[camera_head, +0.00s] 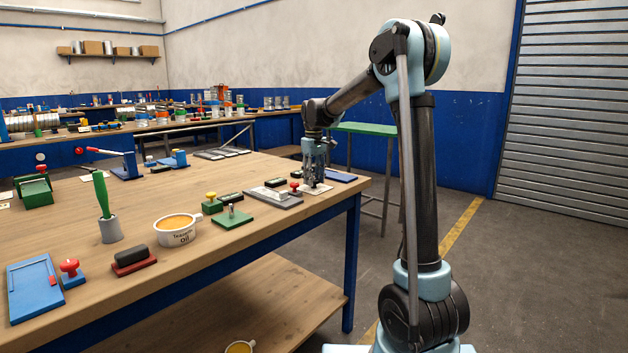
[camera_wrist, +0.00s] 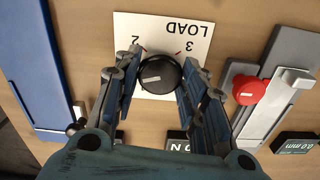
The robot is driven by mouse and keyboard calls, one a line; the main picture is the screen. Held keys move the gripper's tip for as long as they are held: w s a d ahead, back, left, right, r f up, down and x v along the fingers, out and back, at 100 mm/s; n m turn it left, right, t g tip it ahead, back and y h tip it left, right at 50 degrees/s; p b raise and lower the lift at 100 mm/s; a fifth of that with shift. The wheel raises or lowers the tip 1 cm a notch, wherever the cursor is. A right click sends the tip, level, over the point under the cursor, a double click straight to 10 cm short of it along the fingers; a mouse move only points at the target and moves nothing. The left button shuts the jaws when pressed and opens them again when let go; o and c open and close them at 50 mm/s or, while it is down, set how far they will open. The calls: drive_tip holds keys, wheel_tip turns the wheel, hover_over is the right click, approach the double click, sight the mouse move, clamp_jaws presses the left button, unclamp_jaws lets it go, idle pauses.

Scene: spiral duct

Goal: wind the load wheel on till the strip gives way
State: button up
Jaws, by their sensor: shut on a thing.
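The load wheel is a round black knob (camera_wrist: 160,74) with a pale mark on top, in the wrist view. It sits on a white plate (camera_wrist: 185,24) that reads LOAD, with the figures 2 and 3 showing; the rest of the plate is hidden by the fingers. My gripper (camera_wrist: 157,82) is above the plate, with a finger on each side of the knob, shut on it. In the head view my gripper (camera_head: 316,180) points down at the table's far right corner and hides the knob. I cannot make out the strip for certain.
Beside the plate are a red knob (camera_wrist: 248,90) on a grey fixture (camera_wrist: 275,105) and a blue block (camera_wrist: 35,65). A small display (camera_wrist: 294,143) reads 0.0 mm. A cup of oil (camera_head: 176,236) and other fixtures stand on the wooden table (camera_head: 140,200).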

sight(314, 179)
drive_tip(key=m, duration=0.5)
drive_tip(key=shift+w+m, duration=0.1)
drive_tip(key=shift+m, duration=0.3)
idle(0.4)
drive_tip(key=o, duration=1.1)
drive_tip(key=shift+c, duration=0.2)
wheel_tip(314, 179, up, 12)
